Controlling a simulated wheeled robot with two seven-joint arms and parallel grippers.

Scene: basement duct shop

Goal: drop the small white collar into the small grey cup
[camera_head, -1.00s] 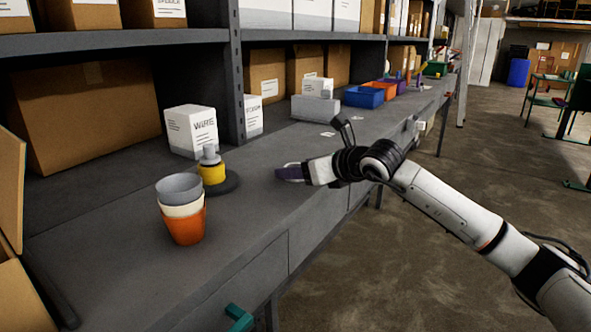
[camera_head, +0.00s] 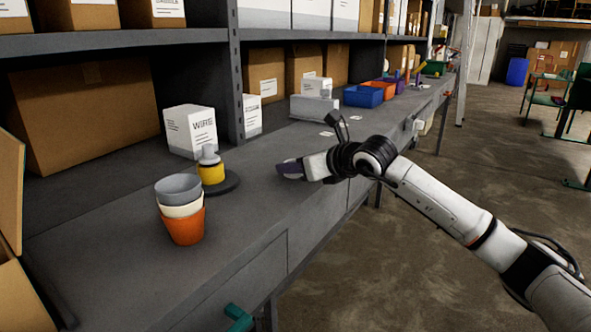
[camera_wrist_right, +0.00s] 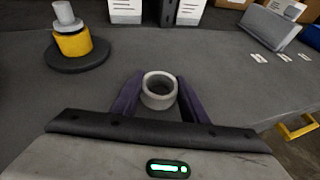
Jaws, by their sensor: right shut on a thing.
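The small white collar (camera_wrist_right: 159,90) is a pale ring held between the purple fingers of my right gripper (camera_wrist_right: 160,98) in the wrist view, its opening facing up. In the head view my right gripper (camera_head: 289,169) is over the bench, right of the cups, and the collar cannot be made out there. The small grey cup (camera_head: 178,188) is the top one in a nested stack at the left of the bench, above a white cup (camera_head: 183,208) and an orange cup (camera_head: 186,228). My left gripper is not in view.
A yellow and grey stacked piece (camera_head: 210,172) on a dark round base (camera_head: 231,184) stands between cups and gripper, further back. A WIRE box (camera_head: 190,131) is behind it. A teal handle (camera_head: 237,317) juts from the bench front.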

